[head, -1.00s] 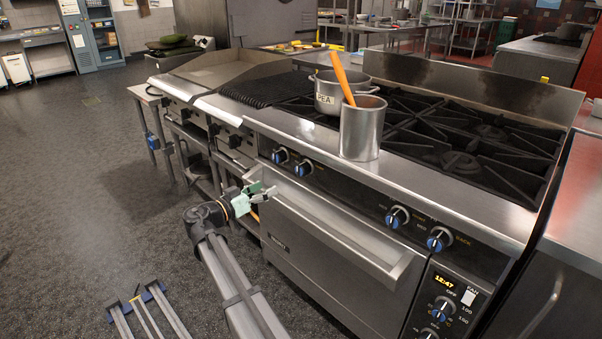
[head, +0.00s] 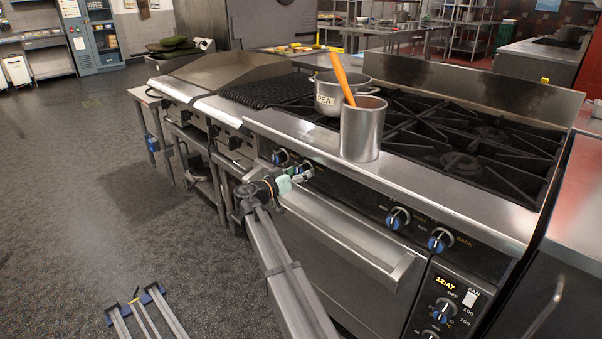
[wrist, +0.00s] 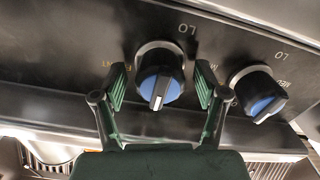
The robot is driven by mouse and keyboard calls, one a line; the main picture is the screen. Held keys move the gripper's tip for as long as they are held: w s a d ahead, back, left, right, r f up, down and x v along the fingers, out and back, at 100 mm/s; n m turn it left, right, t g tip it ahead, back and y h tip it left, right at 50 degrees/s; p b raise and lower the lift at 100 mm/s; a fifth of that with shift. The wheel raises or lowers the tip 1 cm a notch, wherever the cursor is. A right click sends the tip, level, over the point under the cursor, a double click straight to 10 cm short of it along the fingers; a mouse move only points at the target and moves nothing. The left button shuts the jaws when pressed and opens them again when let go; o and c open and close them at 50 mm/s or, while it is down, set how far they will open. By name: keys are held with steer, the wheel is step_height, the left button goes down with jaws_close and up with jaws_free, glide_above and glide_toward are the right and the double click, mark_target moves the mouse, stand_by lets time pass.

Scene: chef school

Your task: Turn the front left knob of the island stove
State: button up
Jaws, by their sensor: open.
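The island stove (head: 345,215) has a dark front panel with a left pair and a right pair of blue-and-silver knobs. My gripper (head: 300,175) is at the left pair, over its right-hand knob in the head view, and partly hides it. The pair's other knob (head: 281,156) is just to the left. In the wrist view my gripper (wrist: 161,80) is open, one green-padded finger on each side of a knob (wrist: 160,76). Narrow gaps show between pads and knob. The knob's pale pointer faces down in that view. A second knob (wrist: 258,92) is just outside the right finger.
A steel container (head: 362,130) with an orange-handled utensil stands on the stove's front ledge, above and right of my gripper. A pot (head: 326,97) labelled PEA stands behind it. The oven handle (head: 350,240) juts out below the panel. Open floor lies left.

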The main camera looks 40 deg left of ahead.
steer(key=shift+w, duration=0.1)
steer(key=c, duration=1.2)
steer(key=shift+o, duration=0.2)
